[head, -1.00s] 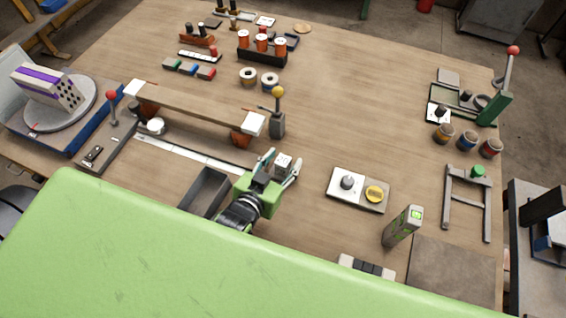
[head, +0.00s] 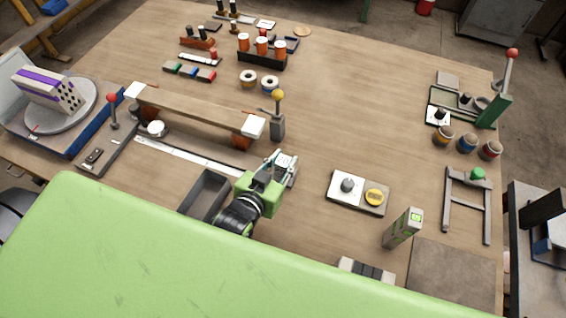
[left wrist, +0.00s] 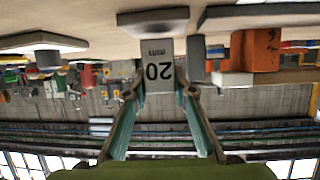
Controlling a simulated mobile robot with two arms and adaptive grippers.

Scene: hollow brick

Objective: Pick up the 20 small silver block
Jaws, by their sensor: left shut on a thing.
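The small silver block marked "20" (left wrist: 159,66) sits between the fingers of my left gripper (left wrist: 160,95) in the left wrist view, its marking upside down there. In the head view the block (head: 284,160) shows only partly between the fingers of my left gripper (head: 282,168), which is shut on it. The gripper is at the middle of the table, just in front of the yellow-knobbed lever. Whether the block touches the table I cannot tell. My right gripper is not in view.
The lever with a yellow knob (head: 278,115) stands close behind the gripper. A wooden beam on supports (head: 195,110) lies to the left. An open grey tray (head: 206,193) is left of the gripper. A pad with a yellow disc (head: 358,193) is to the right, with bare table between.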

